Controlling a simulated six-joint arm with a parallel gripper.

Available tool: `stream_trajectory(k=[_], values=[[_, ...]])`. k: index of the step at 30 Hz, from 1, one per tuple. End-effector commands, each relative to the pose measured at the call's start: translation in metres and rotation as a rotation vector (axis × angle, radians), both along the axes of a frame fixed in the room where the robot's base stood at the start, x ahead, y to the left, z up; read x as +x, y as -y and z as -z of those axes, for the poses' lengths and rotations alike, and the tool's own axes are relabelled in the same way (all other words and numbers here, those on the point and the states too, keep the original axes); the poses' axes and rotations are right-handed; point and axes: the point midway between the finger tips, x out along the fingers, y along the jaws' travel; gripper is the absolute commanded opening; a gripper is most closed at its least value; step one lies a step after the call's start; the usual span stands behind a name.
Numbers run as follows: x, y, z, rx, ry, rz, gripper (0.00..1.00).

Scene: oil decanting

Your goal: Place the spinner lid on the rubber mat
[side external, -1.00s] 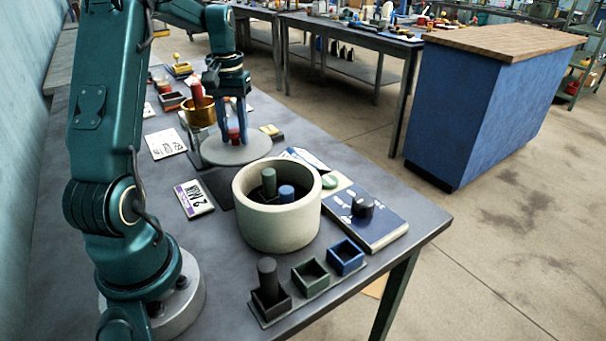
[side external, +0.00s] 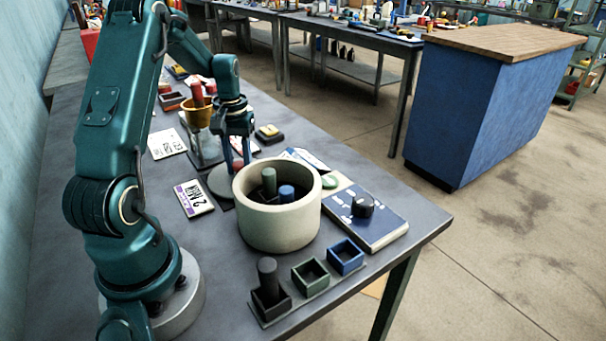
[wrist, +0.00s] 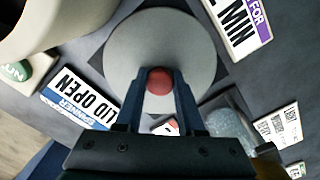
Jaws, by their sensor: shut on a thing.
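The spinner lid (side external: 222,184) is a flat light-grey disc with a red knob. My gripper (side external: 236,160) is shut on the red knob, which shows between the fingertips in the wrist view (wrist: 158,82). The dark square rubber mat (side external: 227,206) lies on the bench under the lid and is mostly covered. In the wrist view the lid (wrist: 150,45) lies over the mat, with dark corners showing around it. The pot hides part of the lid in the side view. I cannot tell whether the lid touches the mat.
A thick pale round pot (side external: 277,222) holding dark and blue pegs stands close in front of the lid. A gold cup (side external: 198,114) on a clear vessel stands behind. A white label card (side external: 194,198) lies left of the mat.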

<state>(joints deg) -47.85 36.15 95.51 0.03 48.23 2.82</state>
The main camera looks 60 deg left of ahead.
Motion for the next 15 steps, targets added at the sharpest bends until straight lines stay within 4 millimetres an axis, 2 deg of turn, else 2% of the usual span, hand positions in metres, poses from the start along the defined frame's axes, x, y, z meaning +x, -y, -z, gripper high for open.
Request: stream_trajectory(k=[1,3,15], values=[[-0.0002,0.0002,0.0013,-0.001,-0.001,0.000,0.42],[-0.0001,0.0001,0.0008,-0.001,-0.001,0.000,0.68],[0.0001,-0.0001,-0.0040,0.001,0.001,0.000,0.68]])
